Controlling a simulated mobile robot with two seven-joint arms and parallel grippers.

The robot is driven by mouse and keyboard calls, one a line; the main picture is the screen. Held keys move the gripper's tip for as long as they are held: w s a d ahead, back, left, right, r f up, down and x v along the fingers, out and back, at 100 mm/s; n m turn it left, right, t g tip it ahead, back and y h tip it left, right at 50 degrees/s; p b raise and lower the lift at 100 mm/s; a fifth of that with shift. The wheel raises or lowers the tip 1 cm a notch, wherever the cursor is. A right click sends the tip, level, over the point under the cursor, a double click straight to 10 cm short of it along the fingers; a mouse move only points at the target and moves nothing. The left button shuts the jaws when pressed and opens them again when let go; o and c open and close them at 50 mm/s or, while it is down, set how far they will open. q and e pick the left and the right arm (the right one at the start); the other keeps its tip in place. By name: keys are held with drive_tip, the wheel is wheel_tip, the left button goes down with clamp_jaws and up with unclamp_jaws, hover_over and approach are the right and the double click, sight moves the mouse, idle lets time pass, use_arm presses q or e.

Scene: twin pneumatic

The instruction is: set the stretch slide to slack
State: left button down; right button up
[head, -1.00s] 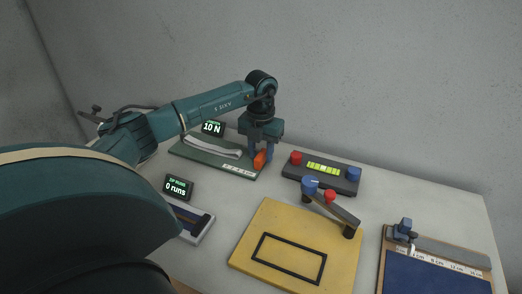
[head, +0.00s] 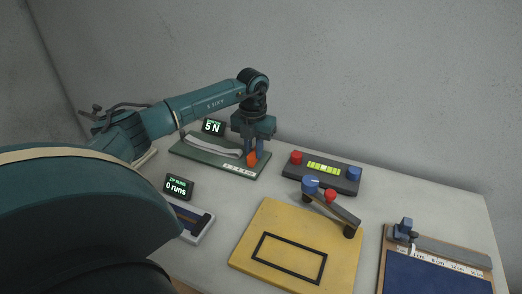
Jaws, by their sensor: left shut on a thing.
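The stretch slide is a green board (head: 200,156) at the back left of the table, with a pale grey band (head: 212,146) along it and a scale strip at its front right. Its orange handle (head: 252,159) stands near the board's right end. My left gripper (head: 252,157) points down, with its blue fingers shut on the orange handle and partly hiding it. A small display (head: 212,127) behind the board reads 5 N. My right gripper is not in view.
A dark box (head: 321,173) with red and blue knobs stands right of the slide. A yellow board (head: 297,245) with a lever, a zip unit (head: 194,222) with a "0 runs" display (head: 178,187), and a blue board (head: 432,272) lie nearer.

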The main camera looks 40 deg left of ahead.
use_arm(q)
drive_tip(key=shift+s+a, duration=0.15)
drive_tip(key=shift+a, duration=0.45)
drive_tip(key=c, duration=1.3)
unclamp_jaws()
